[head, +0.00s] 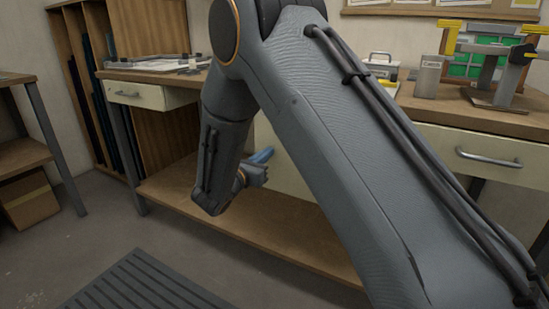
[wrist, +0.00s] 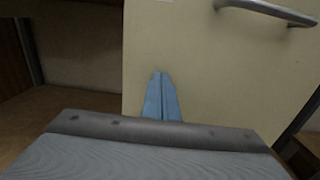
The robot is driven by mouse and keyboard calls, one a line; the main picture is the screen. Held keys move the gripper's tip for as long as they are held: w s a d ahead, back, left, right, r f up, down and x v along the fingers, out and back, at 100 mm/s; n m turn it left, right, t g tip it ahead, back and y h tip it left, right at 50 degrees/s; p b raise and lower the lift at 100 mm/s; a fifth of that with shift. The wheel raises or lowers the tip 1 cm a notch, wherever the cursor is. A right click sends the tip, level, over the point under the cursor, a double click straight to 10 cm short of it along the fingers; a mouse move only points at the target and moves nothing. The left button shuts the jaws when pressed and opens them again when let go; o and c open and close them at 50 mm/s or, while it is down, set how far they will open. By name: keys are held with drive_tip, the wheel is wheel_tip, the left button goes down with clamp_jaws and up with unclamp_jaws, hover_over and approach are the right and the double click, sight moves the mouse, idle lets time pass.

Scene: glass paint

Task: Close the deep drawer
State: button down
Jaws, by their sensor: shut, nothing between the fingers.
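The deep drawer's tall cream front (wrist: 225,75) fills much of the wrist view, with its grey bar handle (wrist: 268,10) at the upper right. In the head view, part of this cream front (head: 288,178) shows under the bench between my arm links; the rest is hidden behind my arm. My gripper (wrist: 158,76) is shut and empty, its blue fingers together and pointing at the cream front, below and left of the handle. It also shows in the head view (head: 266,153). I cannot tell whether the fingertips touch the front or how far the drawer stands out.
A shallow drawer (head: 150,95) at the bench's left end stands partly out. Another shallow drawer (head: 480,160) with a handle is at the right. A wooden lower shelf (head: 240,222) runs beneath. A dark ribbed mat (head: 145,285) lies on the floor; a cardboard box (head: 28,200) stands left.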

drive_tip(key=shift+w+d, duration=0.15)
drive_tip(key=shift+w, duration=0.15)
drive_tip(key=shift+d+r, duration=0.1)
